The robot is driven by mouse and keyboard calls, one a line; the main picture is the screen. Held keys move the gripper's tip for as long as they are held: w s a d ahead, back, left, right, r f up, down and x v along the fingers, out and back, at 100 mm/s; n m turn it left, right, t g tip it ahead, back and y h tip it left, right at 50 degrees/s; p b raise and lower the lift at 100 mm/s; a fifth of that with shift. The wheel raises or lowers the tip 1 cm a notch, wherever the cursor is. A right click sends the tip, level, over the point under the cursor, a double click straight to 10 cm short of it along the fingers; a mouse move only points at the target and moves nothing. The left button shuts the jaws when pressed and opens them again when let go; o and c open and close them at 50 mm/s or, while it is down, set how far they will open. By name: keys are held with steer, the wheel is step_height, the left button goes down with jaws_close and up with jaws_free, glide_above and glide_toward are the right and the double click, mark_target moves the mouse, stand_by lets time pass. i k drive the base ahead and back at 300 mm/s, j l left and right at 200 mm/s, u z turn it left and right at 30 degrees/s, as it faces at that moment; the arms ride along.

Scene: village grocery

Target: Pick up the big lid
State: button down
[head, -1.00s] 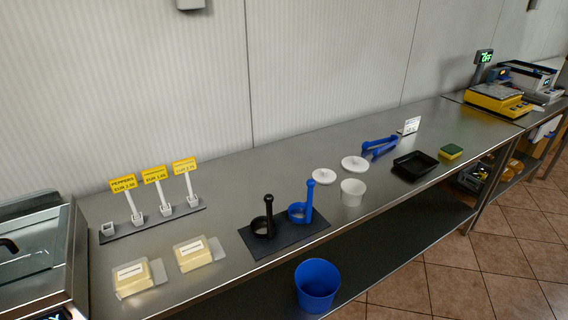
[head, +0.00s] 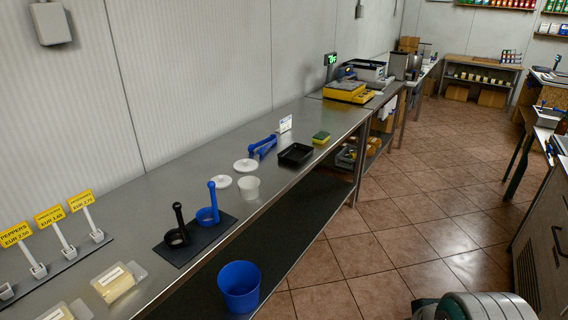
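Two round white lids lie flat on the steel counter in the head view. The big lid (head: 246,165) is the farther one, with a small knob on top. The small lid (head: 221,182) lies nearer and to its left. A white tub (head: 247,187) stands just in front of them, near the counter's front edge. Nothing covers the big lid. My gripper is not in view.
Blue tongs (head: 263,147) lie just behind the big lid, with a black tray (head: 295,154) and a sponge (head: 321,138) to the right. Blue and black upright-handled scoops (head: 208,214) stand on a dark mat at left. The tiled floor (head: 400,215) before the counter is largely clear.

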mark_target(244, 165)
steer(key=u, duration=0.7)
steer(key=z, duration=7.25)
steer(key=k+z, duration=0.1)
steer(key=z, duration=0.3)
steer(key=k+l+z, duration=0.1)
steer(key=z, duration=0.3)
steer(key=l+z, duration=0.1)
steer(key=z, duration=0.35)
steer(key=k+l+z, duration=0.1)
steer(key=z, duration=0.3)
